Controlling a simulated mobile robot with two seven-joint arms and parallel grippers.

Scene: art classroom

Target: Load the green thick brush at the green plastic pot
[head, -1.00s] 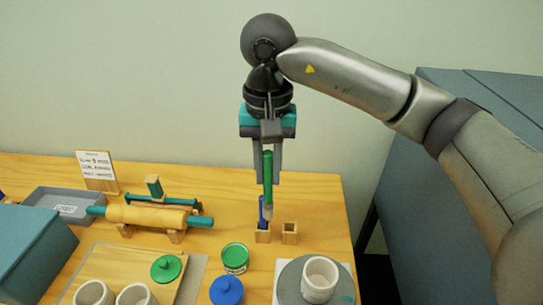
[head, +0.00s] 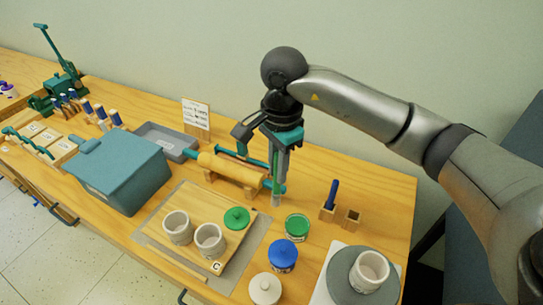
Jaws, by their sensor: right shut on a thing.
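My right gripper (head: 280,155) is shut on the green thick brush (head: 277,185). The brush hangs nearly upright with its pale bristle end down. In the head view the brush tip appears above and left of the green plastic pot (head: 297,230), apart from it. The pot stands on the table with its green top showing. A green lid (head: 237,218) lies on the wooden board to its left. My left gripper is not in view.
A blue pot (head: 283,256) and a white pot (head: 265,289) stand near the green one. A rolling pin (head: 232,170) lies behind. A blue brush (head: 332,194) stands in a wooden holder, beside an empty holder (head: 351,220). A white cup (head: 369,270) sits on a grey disc at right.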

